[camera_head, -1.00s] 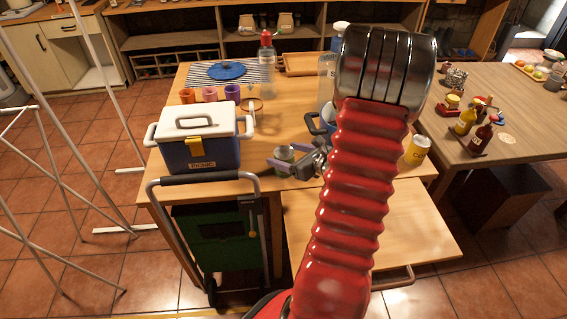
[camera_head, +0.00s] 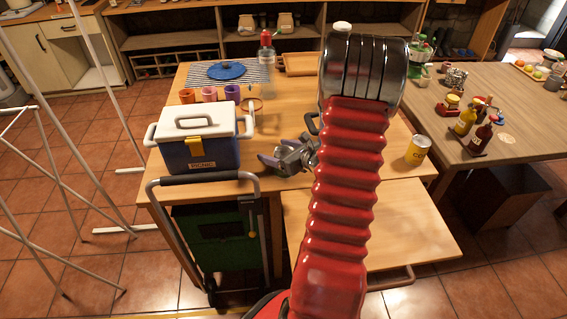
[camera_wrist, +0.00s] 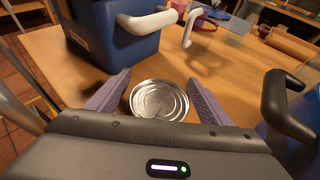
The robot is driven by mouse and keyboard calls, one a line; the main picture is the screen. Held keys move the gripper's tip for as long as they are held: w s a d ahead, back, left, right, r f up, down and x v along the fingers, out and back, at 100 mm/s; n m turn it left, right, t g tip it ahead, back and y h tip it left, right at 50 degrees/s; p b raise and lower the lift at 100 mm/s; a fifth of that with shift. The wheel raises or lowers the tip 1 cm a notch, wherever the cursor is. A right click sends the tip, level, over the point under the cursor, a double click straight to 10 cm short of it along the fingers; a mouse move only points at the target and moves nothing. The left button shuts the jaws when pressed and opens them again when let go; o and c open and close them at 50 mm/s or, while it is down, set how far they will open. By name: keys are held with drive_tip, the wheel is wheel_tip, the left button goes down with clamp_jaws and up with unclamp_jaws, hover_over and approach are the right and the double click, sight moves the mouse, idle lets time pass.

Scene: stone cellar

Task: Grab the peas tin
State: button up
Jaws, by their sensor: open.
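A round tin (camera_wrist: 158,101) shows from above in the wrist view, its silver lid up, upright on the wooden table. Its label is not readable there, so I cannot confirm that it is the peas tin. My gripper (camera_wrist: 159,78) is open, with one purple finger on each side of the tin. I cannot tell whether the fingers touch it.
The blue and white cool box (camera_head: 200,140) stands close to my gripper's left; its white handle (camera_wrist: 148,20) reaches toward it. A yellow tin (camera_head: 418,151) stands at the table's right. Three cups (camera_head: 209,94) and a red-capped bottle (camera_head: 267,52) stand farther back.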

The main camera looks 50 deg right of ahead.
drive_tip(key=c, duration=1.5)
drive_tip(key=shift+o, duration=0.2)
drive_tip(key=shift+r, duration=0.1)
wheel_tip(320, 180, up, 10)
idle(0.6)
